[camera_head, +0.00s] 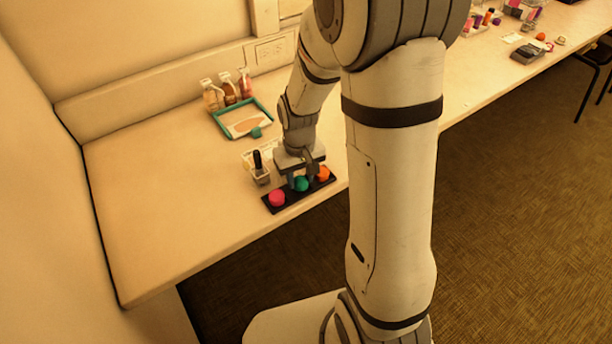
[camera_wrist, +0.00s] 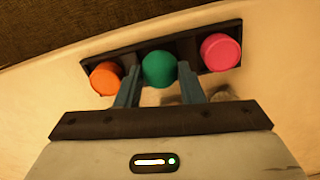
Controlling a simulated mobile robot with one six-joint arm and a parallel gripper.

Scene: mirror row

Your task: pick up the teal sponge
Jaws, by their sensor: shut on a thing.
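The teal sponge (camera_head: 302,184) is a round piece in the middle of a dark tray (camera_head: 289,197) near the table's front edge. My gripper (camera_head: 302,180) reaches down over the tray from above. In the wrist view, the two fingers of my gripper (camera_wrist: 158,84) are on either side of the teal sponge (camera_wrist: 159,69) and shut on it. The sponge is in line with its neighbours; I cannot tell whether it is clear of the tray (camera_wrist: 145,48). A pink sponge (camera_head: 277,198) sits to its left and an orange sponge (camera_head: 323,174) to its right in the head view.
A small cup with a dark-handled brush (camera_head: 260,172) stands close behind the tray. A teal-rimmed tray (camera_head: 216,122) and several bottles (camera_head: 228,90) are further back by the wall. The table's left part is clear. More small items lie at the far right.

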